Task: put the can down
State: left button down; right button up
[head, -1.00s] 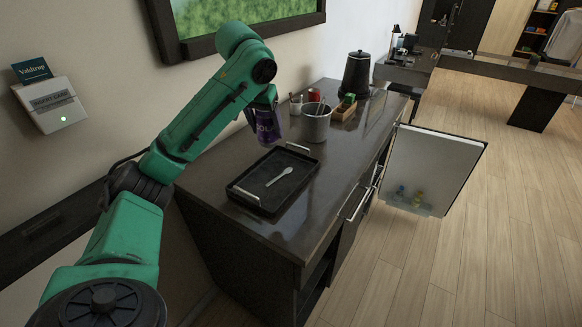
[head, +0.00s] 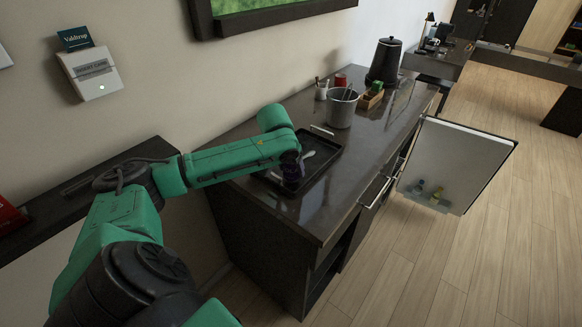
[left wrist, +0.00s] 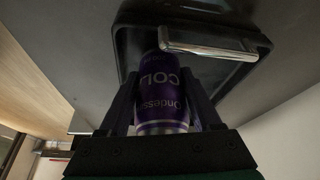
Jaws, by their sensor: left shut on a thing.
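My left gripper (head: 291,172) is shut on a purple can (left wrist: 162,92) with white lettering. In the left wrist view, the gripper's fingers (left wrist: 165,100) stand on either side of the can. In the head view, the can (head: 291,183) appears at the near end of the black tray (head: 328,166), largely hidden by my gripper. The tray's metal handle (left wrist: 208,42) is close beside the can in the left wrist view. I cannot tell whether the can touches the tray or counter. My right gripper is not in view.
A white spoon (head: 309,155) lies in the tray on the dark counter (head: 318,215). A grey bucket (head: 341,108), a small wooden box (head: 371,98) and a black kettle (head: 384,62) stand farther back. A cabinet door (head: 458,160) hangs open at right.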

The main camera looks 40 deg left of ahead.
pick_arm(q)
jog(key=shift+w+f, duration=0.1)
jog(key=shift+w, duration=0.05)
jog(key=shift+c, duration=1.8)
grip_release()
jog(key=b+v, duration=0.1)
jog(key=v, duration=1.1)
